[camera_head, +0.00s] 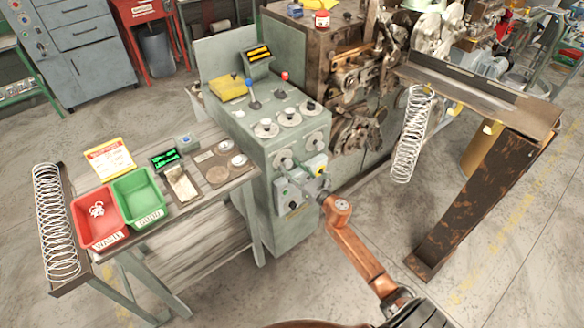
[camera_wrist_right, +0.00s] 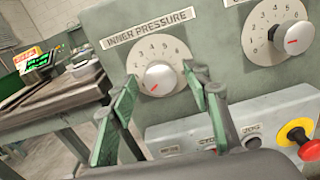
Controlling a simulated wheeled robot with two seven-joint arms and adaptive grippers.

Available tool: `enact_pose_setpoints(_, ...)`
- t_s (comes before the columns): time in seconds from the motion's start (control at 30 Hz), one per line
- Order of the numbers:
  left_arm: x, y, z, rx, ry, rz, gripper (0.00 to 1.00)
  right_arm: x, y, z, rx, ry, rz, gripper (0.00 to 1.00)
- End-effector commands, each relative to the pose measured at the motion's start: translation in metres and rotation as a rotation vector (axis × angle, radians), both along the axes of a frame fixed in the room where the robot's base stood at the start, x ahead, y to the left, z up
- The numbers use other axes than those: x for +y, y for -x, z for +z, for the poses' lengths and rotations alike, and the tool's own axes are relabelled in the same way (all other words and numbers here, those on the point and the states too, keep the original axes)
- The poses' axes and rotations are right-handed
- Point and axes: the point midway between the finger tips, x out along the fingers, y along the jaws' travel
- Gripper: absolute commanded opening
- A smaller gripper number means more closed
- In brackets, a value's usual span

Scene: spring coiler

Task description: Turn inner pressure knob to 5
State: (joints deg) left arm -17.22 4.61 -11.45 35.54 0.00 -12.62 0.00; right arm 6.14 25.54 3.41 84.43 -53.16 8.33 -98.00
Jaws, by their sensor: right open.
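The inner pressure knob (camera_wrist_right: 158,78) is a silver round knob on a white numbered dial, under an "INNER PRESSURE" label, in the right wrist view. Its red mark points down and slightly left, away from the numbers at the top. In the head view the knob (camera_head: 284,162) is on the green cabinet's front, at left. My right gripper (camera_wrist_right: 163,80) is open, with its green-padded fingers on either side of the knob in the picture; contact cannot be told. In the head view my right gripper (camera_head: 308,180) is close to the panel. My left gripper is not in view.
A second dial (camera_wrist_right: 292,38) is to the right of the knob. Below are a grey switch box (camera_wrist_right: 215,135) and a red button on yellow (camera_wrist_right: 300,142). A side table (camera_head: 200,220) with a red bin (camera_head: 85,235) and green bin (camera_head: 125,215) stands left.

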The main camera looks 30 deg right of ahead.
Motion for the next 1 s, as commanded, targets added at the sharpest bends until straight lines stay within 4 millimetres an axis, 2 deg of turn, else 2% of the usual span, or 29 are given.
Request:
enact_pose_setpoints(0.1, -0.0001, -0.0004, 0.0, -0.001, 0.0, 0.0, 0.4, 0.0001, 0.0002, -0.0001, 0.0, 0.0, 0.0, 0.43)
enact_pose_setpoints(0.7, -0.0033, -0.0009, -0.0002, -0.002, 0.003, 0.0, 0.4, -0.0037, 0.0003, -0.0002, 0.0, -0.001, -0.001, 0.03)
enact_pose_setpoints(1.0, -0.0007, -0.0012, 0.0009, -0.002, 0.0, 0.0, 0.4, -0.0011, 0.0007, 0.0001, 0.003, -0.043, -0.002, 0.03)
